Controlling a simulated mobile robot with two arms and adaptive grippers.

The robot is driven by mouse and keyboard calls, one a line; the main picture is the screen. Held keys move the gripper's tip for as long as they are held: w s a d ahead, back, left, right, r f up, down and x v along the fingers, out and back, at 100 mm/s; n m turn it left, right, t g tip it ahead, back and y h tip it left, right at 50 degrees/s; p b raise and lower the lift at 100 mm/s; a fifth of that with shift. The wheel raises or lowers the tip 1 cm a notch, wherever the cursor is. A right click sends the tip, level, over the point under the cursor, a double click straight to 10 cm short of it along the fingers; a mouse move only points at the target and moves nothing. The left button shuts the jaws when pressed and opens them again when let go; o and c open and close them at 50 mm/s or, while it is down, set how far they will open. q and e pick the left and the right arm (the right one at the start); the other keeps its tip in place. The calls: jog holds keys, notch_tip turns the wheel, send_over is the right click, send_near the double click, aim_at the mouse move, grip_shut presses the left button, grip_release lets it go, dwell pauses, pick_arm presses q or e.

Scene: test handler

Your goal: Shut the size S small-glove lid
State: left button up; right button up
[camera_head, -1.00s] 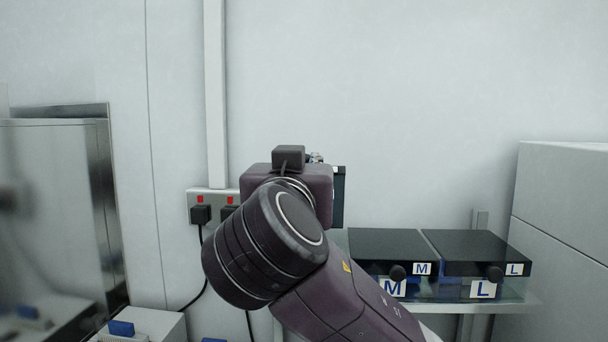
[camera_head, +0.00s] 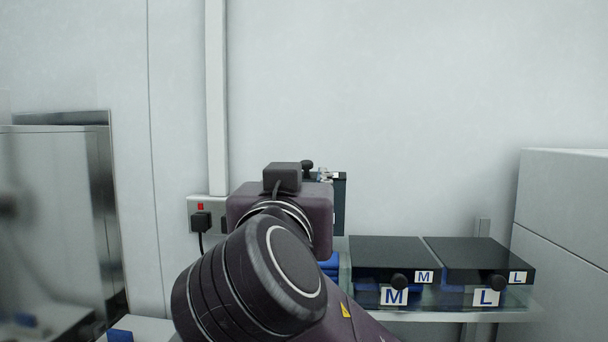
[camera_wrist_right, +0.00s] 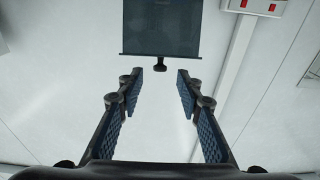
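The size S small-glove lid (camera_head: 340,205) is a dark panel standing open and upright, left of the M box in the head view. My right wrist hides most of it. Its round black knob (camera_head: 307,165) shows above my wrist. In the right wrist view the lid (camera_wrist_right: 161,28) is at the top centre, with its knob (camera_wrist_right: 160,66) at its edge. My right gripper (camera_wrist_right: 160,82) is open and empty, its fingers spread to either side below the knob in that view, apart from it. My left gripper is not in view.
A closed M box (camera_head: 391,251) and a closed L box (camera_head: 478,257) stand on the shelf to the right. Blue gloves (camera_head: 330,266) show beside my wrist. A wall socket (camera_head: 203,215) is at the left, and a white cabinet (camera_head: 562,205) at the far right.

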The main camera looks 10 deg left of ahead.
jog(key=s, duration=0.8)
jog(key=shift+f, duration=0.4)
